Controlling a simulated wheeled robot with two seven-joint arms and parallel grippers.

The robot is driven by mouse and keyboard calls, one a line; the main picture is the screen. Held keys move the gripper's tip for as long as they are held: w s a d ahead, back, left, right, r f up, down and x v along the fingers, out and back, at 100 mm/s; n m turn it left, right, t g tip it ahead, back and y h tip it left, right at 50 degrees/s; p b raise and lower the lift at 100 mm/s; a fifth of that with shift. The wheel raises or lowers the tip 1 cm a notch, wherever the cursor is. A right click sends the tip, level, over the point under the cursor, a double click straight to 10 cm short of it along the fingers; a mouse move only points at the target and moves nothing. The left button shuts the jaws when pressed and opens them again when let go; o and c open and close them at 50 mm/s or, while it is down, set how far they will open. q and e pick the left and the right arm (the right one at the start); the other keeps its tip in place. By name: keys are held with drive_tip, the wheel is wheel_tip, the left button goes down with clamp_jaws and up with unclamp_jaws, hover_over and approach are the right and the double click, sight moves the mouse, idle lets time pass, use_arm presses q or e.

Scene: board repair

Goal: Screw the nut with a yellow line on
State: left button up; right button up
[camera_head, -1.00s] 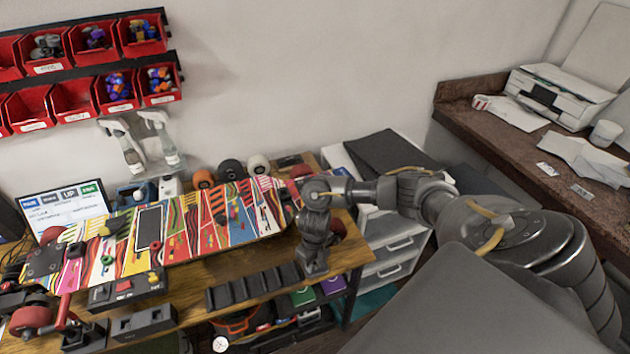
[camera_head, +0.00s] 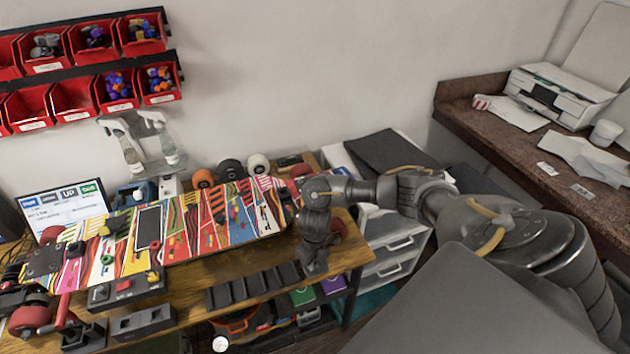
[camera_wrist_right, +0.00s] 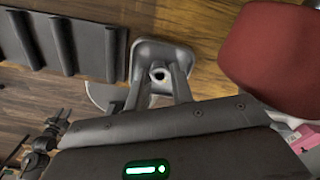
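My right gripper (camera_head: 312,268) points down at the right front part of the workbench (camera_head: 345,262). In the right wrist view, its two fingers (camera_wrist_right: 158,80) stand either side of a small ring-shaped nut (camera_wrist_right: 159,73). The fingers look apart, with a gap to the nut. A yellow line on the nut cannot be made out clearly. The nut sits at a grey, rounded square piece (camera_wrist_right: 165,50). In the head view, the gripper hides the nut.
A red wheel (camera_wrist_right: 275,55) stands close beside the gripper. A colourful skateboard deck (camera_head: 215,230) lies behind and left on the bench. A black slotted tray (camera_head: 250,290) lies left of the gripper. White drawers (camera_head: 392,262) stand right of the bench.

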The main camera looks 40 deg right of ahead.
drive_tip(key=shift+c, duration=0.4)
drive_tip(key=w+a+r+n+b, duration=0.1)
drive_tip(key=w+a+r+n, duration=0.1)
drive_tip(key=a+r+n, duration=0.55)
drive_tip(key=w+a+r+n, duration=0.3)
drive_tip(key=a+r+n, duration=0.3)
drive_tip(key=r+n, duration=0.15)
drive_tip(key=s+d+r+n+b, duration=0.1)
drive_tip(key=s+d+r+n, duration=0.1)
drive_tip(key=s+r+n, duration=0.8)
drive_tip(key=r+n, duration=0.1)
drive_tip(key=n, duration=0.8)
drive_tip(key=shift+s+n+b, duration=0.35)
drive_tip(key=shift+n, duration=0.05)
